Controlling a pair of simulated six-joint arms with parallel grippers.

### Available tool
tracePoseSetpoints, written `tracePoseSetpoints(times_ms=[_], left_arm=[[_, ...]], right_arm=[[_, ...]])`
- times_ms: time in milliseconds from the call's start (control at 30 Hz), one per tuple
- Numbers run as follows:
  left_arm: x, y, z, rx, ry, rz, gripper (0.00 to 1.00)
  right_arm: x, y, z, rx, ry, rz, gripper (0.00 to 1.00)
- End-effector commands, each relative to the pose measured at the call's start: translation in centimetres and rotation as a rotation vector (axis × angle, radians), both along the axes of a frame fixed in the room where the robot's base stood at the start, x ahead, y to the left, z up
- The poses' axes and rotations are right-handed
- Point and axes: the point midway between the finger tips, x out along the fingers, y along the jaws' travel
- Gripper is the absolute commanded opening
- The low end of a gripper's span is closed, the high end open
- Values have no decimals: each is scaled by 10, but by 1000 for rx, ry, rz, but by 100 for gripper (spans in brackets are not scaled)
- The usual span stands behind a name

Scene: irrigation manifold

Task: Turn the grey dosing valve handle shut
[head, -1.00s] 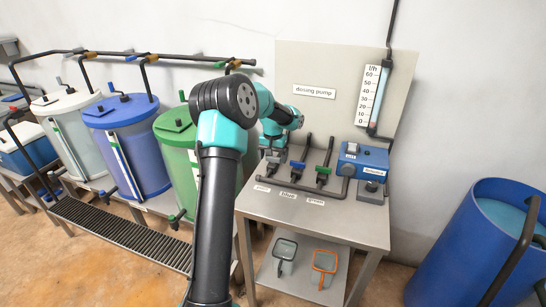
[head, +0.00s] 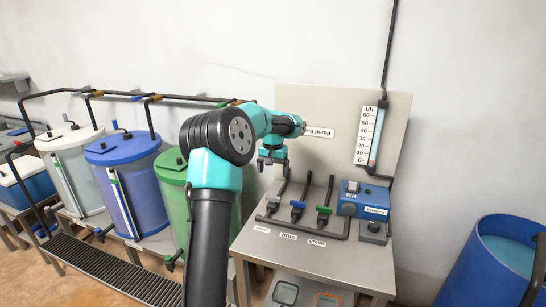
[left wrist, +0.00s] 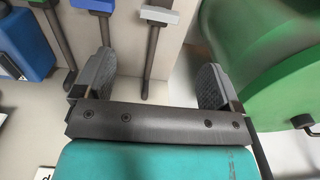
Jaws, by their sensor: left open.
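The grey dosing valve handle (head: 278,203) is the leftmost of three valves on the bench, beside the blue handle (head: 297,205) and the green handle (head: 323,210). In the left wrist view the grey handle (left wrist: 159,15) is at the top, on a thin dark pipe that runs down between the fingers in the picture. My left gripper (head: 272,164) is open and empty, above and apart from the grey handle. Both of its spread fingers show in the left wrist view (left wrist: 153,85). My right gripper is not in view.
A blue dosing pump (head: 364,197) stands on the bench (head: 300,262) to the right of the valves. A flow gauge (head: 369,135) hangs on the back panel (head: 340,100). A green tank (head: 172,200) stands left of the bench, a blue barrel (head: 480,270) at the right.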

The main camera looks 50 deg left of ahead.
Motion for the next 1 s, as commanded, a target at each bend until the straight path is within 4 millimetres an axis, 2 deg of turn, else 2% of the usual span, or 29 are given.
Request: tracePoseSetpoints(times_ms=[100, 333, 533, 1000], left_arm=[[1, 0, 24, 1, -4, 1, 89], [0, 0, 51, 0, -2, 1, 89], [0, 0, 56, 0, -1, 1, 89], [4, -5, 53, -7, -7, -3, 89]], right_arm=[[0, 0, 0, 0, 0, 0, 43], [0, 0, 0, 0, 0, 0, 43], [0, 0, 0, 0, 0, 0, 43], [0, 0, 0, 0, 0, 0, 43]])
